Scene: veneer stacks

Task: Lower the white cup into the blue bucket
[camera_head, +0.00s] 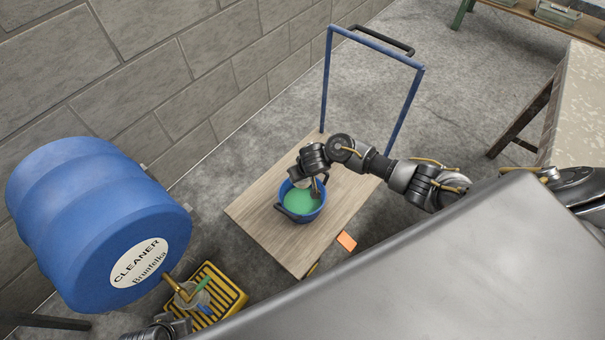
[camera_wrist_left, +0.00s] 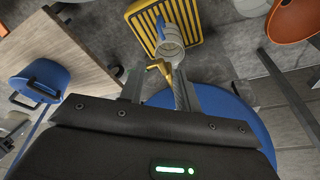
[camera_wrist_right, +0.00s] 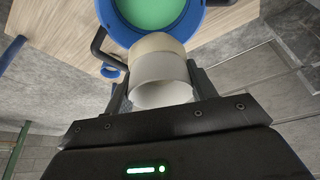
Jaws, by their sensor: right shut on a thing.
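The blue bucket (camera_head: 291,213) stands on the wooden top of a cart and holds green liquid (camera_head: 300,201). It shows at the top of the right wrist view (camera_wrist_right: 196,17) and at the left of the left wrist view (camera_wrist_left: 32,83). My right gripper (camera_head: 314,188) is over the bucket, shut on the white cup (camera_wrist_right: 162,80). The cup's far end overlaps the bucket's near rim in the right wrist view; whether they touch I cannot tell. In the head view my gripper partly hides the cup. My left gripper (camera_wrist_left: 160,88) is open near the blue barrel.
The cart's wooden top (camera_head: 262,225) has bare room around the bucket; its blue handle frame (camera_head: 326,75) rises behind. A blue barrel (camera_head: 95,220) with a brass tap hangs over a yellow grate (camera_head: 235,293). An orange piece (camera_head: 347,241) lies beside the cart. A workbench (camera_head: 583,105) stands right.

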